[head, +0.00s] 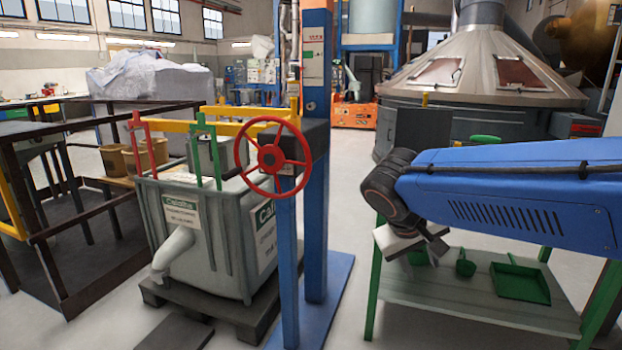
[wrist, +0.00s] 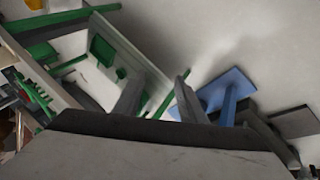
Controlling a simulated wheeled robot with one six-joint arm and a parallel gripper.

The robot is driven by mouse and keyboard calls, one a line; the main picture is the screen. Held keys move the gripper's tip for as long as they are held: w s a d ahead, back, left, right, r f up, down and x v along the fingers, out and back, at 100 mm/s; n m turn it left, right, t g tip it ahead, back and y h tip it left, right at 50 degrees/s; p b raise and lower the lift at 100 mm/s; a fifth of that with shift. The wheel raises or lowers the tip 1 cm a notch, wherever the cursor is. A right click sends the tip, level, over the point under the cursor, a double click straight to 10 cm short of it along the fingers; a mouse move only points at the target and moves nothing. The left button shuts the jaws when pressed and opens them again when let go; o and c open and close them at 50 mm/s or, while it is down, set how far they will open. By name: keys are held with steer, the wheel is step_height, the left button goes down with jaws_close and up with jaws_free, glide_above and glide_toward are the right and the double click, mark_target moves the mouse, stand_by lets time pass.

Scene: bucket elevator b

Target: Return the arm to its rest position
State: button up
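My blue arm (head: 510,195) reaches in from the right in the head view. It ends in a dark wrist joint and my gripper (head: 425,248), which hangs over the left part of a green-framed table. In the wrist view, the two grey fingers of my gripper (wrist: 158,88) stand apart with nothing seen between them. The fingers are small and partly covered by the wrist in the head view, and whether they touch the table cannot be told.
The green-framed table (head: 450,292) holds a green tray (head: 520,283) and a green scoop (head: 466,264). Left of it stand a blue post (head: 316,180), a red handwheel (head: 277,160) and a grey tank (head: 205,235) on a dark pallet. Bare floor shows between post and table.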

steer(key=s+d+f+m+y, duration=0.1)
steer(key=s+d+f+y, duration=0.1)
steer(key=s, duration=0.6)
steer(key=s+d+f+y, duration=0.2)
steer(key=s+f, duration=0.4)
steer(key=s, duration=0.3)
steer(key=shift+d+f+m+t+y, duration=0.2)
steer(key=shift+d+m+t+y, duration=0.2)
steer(key=shift+d, duration=0.5)
